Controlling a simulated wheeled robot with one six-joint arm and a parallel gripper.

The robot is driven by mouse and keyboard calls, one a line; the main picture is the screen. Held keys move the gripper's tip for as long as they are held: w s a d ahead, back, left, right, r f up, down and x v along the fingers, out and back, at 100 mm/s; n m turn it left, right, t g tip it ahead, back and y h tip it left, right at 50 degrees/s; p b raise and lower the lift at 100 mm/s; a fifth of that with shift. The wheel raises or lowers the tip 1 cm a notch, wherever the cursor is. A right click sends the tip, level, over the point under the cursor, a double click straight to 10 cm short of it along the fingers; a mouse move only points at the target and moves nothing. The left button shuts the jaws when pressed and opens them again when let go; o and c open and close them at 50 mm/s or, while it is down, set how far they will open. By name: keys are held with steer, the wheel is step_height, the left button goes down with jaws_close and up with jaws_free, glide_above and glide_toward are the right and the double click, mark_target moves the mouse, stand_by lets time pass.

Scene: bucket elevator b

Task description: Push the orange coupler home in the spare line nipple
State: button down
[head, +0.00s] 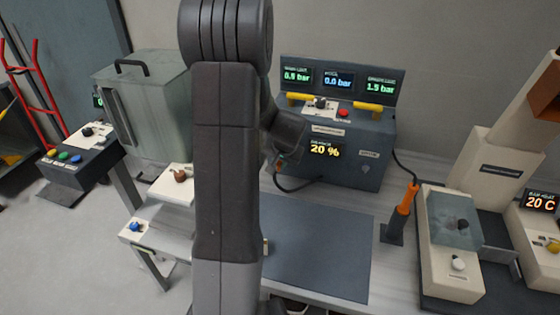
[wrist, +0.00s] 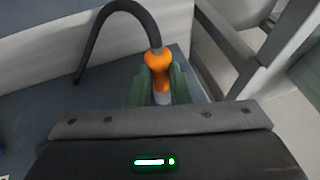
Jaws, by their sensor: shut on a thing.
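In the wrist view the orange coupler (wrist: 157,62) sits between the two green fingers of my gripper (wrist: 159,84), which is shut on it. A black hose (wrist: 125,8) leaves its far end and curves to the left. A short pale grey cylindrical part (wrist: 162,98) shows at the coupler's near end. I cannot tell whether it belongs to the coupler or is a nipple, nor how far any seating goes. The spare line nipple cannot be clearly made out.
A console (head: 350,150) with displays and yellow handles stands behind my arm. A different orange-handled tool (head: 405,203) stands in a holder to the right, its black cable running toward the console. A dark mat (head: 320,250) lies clear on the bench. Cream machines stand at right.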

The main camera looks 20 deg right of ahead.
steer(key=shift+s+a, duration=0.25)
steer(key=shift+s, duration=0.1)
stand_by(0.3)
steer(key=shift+s+a+b, duration=0.4)
steer(key=shift+s+a, duration=0.2)
steer(key=shift+s, duration=0.2)
steer(key=shift+s+a+b, duration=0.4)
steer(key=shift+s+a, duration=0.2)
steer(key=shift+s, duration=0.15)
steer(key=shift+s, duration=0.1)
steer(key=shift+s+a+b, duration=0.4)
steer(key=shift+s+a, duration=0.8)
steer(key=shift+s, duration=0.3)
steer(key=shift+d, duration=0.1)
